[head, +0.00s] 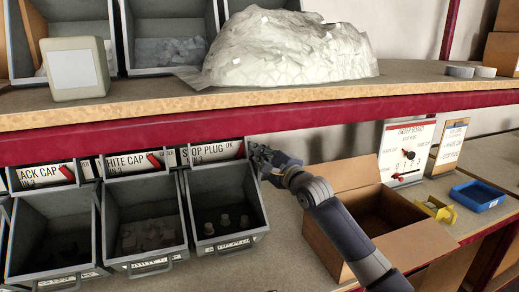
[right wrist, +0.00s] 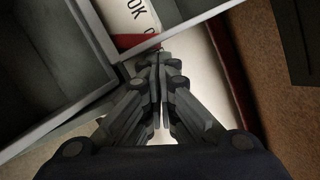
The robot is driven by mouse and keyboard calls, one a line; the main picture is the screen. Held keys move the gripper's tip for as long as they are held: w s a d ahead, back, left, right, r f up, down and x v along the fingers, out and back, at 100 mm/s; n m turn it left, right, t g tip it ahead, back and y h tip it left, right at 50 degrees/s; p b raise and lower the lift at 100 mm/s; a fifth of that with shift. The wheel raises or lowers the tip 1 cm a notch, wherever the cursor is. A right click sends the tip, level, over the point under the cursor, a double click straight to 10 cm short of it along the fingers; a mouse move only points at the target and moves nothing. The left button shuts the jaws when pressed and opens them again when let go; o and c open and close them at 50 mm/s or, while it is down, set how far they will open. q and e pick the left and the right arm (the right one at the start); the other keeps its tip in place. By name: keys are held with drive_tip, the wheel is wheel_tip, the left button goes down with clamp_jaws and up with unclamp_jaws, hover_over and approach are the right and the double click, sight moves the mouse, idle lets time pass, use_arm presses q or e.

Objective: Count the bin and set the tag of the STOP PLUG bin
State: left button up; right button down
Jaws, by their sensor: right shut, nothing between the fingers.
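The STOP PLUG bin (head: 262,222) is the right one of the lower row of grey bins, with a few small pale plugs (head: 225,221) on its dark floor. Its white label card (head: 217,151) sits above it, with "OK" at the right end. In the right wrist view the card (right wrist: 122,14) shows "OK" with a red piece (right wrist: 128,41) beside it. My right gripper (head: 254,149) is at the right end of this card, shut and empty; its closed fingertips (right wrist: 158,60) are close to the bin's edge, contact unclear. My left gripper is not in view.
The WHITE CAP bin (head: 144,262) and BLACK CAP bin (head: 55,277) stand to the left, their cards bearing red pieces. An open cardboard box (head: 345,258), order board (head: 398,133) and blue tray (head: 478,195) are right. The shelf with a red edge (head: 330,118) overhangs.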

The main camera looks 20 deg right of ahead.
sight(245, 140)
drive_tip(key=shift+a+r, duration=0.1)
drive_tip(key=shift+r, duration=0.05)
drive_tip(key=shift+n+p, duration=0.3)
drive_tip(key=shift+p, duration=0.1)
drive_tip(key=shift+a+r+n+g+p, duration=0.15)
drive_tip(key=shift+r+n+g+p, duration=0.2)
drive_tip(key=shift+n+p, duration=0.45)
use_arm(q)
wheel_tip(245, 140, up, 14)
drive_tip(key=p, duration=1.1)
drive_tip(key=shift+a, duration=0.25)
use_arm(e)
drive_tip(key=shift+s+a+r+n+g+h, duration=0.1)
drive_tip(key=shift+a+r+n+g, duration=0.4)
drive_tip(key=shift+n, duration=0.75)
drive_tip(key=shift+w+a+r+n+g+h, duration=0.1)
drive_tip(key=shift+a+r+n, duration=0.25)
drive_tip(key=shift+a+n, duration=0.6)
drive_tip(key=shift+s+a+r+n+g+h, duration=0.1)
drive_tip(key=shift+a+r+n+g, duration=0.25)
drive_tip(key=shift+n, duration=1.15)
use_arm(q)
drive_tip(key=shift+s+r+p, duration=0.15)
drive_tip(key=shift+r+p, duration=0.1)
drive_tip(key=shift+p, duration=0.2)
use_arm(e)
drive_tip(key=shift+r, duration=0.1)
